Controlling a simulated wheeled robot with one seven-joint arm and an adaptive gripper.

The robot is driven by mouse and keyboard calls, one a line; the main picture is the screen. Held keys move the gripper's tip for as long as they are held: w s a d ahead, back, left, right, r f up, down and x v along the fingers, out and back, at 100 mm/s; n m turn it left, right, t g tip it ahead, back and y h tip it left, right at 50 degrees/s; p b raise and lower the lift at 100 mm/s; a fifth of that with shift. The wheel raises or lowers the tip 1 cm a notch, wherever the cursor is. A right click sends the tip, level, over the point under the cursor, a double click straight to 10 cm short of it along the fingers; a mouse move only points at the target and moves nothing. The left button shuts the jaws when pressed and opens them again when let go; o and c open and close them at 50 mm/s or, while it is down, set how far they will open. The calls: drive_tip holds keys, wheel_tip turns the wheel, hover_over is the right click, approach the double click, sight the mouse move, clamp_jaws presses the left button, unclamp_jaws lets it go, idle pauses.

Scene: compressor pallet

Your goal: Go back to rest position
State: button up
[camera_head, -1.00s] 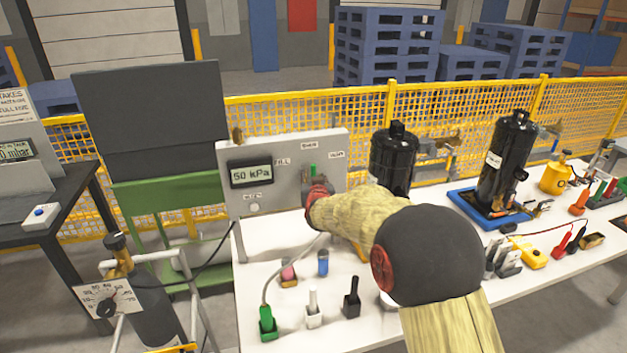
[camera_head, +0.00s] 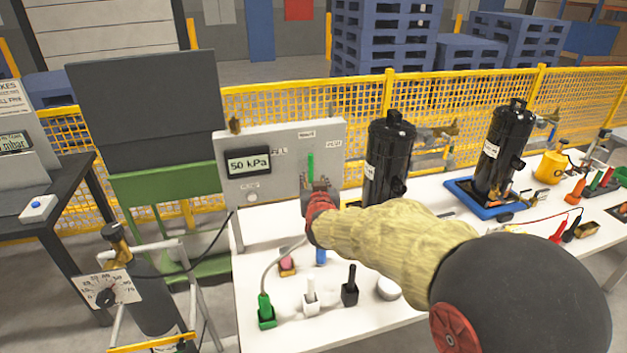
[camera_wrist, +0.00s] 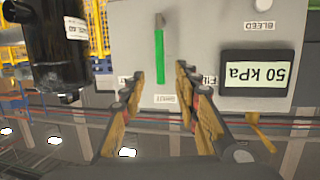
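My gripper (camera_head: 317,190) is in front of the grey panel (camera_head: 282,142), whose display (camera_head: 249,163) reads 50 kPa. The panel has a green handle (camera_head: 310,166), upright just above the gripper in the head view. In the upside-down wrist view, my gripper (camera_wrist: 157,82) has its two fingers well apart. The green handle (camera_wrist: 159,55) shows in the gap between them, and neither finger visibly touches it. I cannot tell the exact depth between the fingertips and the panel.
A black compressor (camera_head: 388,160) stands close right of the panel. Another (camera_head: 502,150) stands on a blue tray (camera_head: 463,194). Green, white and black small items (camera_head: 350,287) stand on the white table front. A gauge cylinder (camera_head: 150,300) is at lower left. A yellow fence (camera_head: 275,105) runs behind.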

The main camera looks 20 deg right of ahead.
drive_tip(key=s+a+f+g+y, duration=0.35)
drive_tip(key=s+a+f, duration=0.2)
drive_tip(key=f, duration=0.45)
drive_tip(key=s+a+f+n+g, duration=0.15)
drive_tip(key=s+g, duration=0.25)
drive_tip(key=s, duration=0.7)
drive_tip(key=s+d+r+g, duration=0.1)
drive_tip(key=s+r, duration=0.3)
drive_tip(key=s, duration=0.9)
drive_tip(key=s+d+r+g, duration=0.1)
drive_tip(key=s+r, duration=0.4)
drive_tip(key=s, duration=0.8)
drive_tip(key=shift+d+r+n, duration=0.15)
drive_tip(key=shift+d+n, duration=0.2)
drive_tip(key=shift+d, duration=0.45)
